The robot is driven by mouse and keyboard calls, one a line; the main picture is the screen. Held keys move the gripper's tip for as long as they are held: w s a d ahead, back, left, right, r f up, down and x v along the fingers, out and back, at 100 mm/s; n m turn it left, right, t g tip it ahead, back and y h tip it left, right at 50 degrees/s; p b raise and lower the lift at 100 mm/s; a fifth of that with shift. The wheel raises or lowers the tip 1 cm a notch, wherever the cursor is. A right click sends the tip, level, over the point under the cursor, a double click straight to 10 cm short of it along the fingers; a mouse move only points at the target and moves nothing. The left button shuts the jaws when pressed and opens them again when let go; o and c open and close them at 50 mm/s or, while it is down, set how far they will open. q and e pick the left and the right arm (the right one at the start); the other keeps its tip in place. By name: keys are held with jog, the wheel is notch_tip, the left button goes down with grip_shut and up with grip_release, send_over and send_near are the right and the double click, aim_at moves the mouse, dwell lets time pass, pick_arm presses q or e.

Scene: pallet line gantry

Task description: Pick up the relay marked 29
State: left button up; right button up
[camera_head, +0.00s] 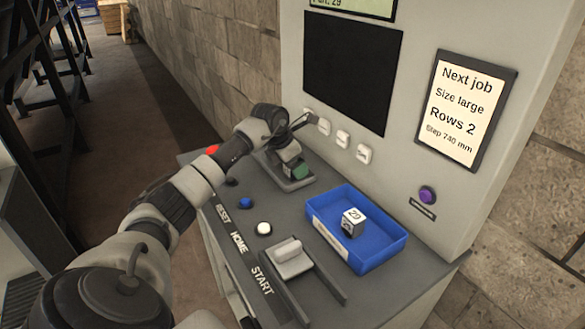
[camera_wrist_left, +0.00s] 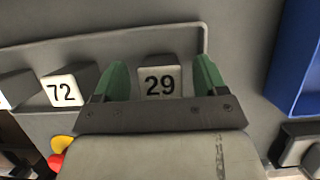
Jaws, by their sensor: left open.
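In the left wrist view, a grey relay with a white face marked 29 (camera_wrist_left: 160,82) stands between the two green fingers of my left gripper (camera_wrist_left: 165,80). The fingers are open, one on each side; I cannot tell whether they touch it. A relay marked 72 (camera_wrist_left: 63,92) stands to its left. In the head view my left gripper (camera_head: 297,168) is low over a small grey tray (camera_head: 298,184) and hides what is there. Another grey block (camera_head: 353,222), whose top seems to read 29, sits in the blue bin (camera_head: 325,237). My right gripper is not in view.
A lever block (camera_head: 290,258) stands in front of the blue bin. Red (camera_head: 211,149), blue (camera_head: 245,202) and white (camera_head: 263,228) buttons line the console's left edge. The upright panel (camera_head: 425,160) with white switches (camera_head: 343,138) rises close behind my gripper.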

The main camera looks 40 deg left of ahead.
pick_arm(q)
jog(key=c, duration=1)
jog(key=shift+r, duration=0.15)
